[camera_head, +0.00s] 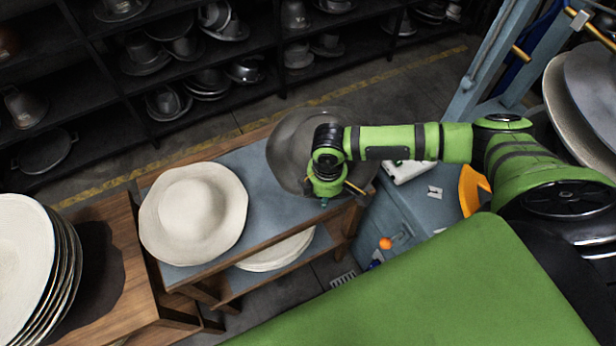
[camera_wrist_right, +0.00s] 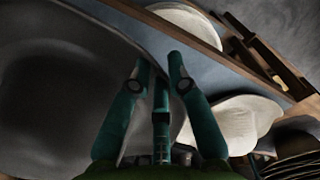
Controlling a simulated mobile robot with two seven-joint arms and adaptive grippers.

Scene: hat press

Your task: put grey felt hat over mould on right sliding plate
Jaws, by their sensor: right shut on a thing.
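The grey felt hat (camera_head: 289,150) is at the centre of the head view, over the right end of the blue-topped wooden bench. My right gripper (camera_head: 325,192) is shut on its brim, with my wrist hiding part of the hat. In the right wrist view, the hat (camera_wrist_right: 70,90) fills the left side and its brim edge runs between the fingers of the gripper (camera_wrist_right: 160,66). I cannot tell whether the hat touches the bench. The mould and right sliding plate are not clearly recognisable. My left gripper is out of view.
A cream hat (camera_head: 194,213) lies on the bench top (camera_head: 262,168), with another pale hat (camera_head: 275,252) on the shelf below. A stack of pale hats (camera_head: 32,262) stands at left. Blue machinery (camera_head: 395,205) and large discs (camera_head: 590,95) are at right. Dark shelves (camera_head: 95,70) line the back.

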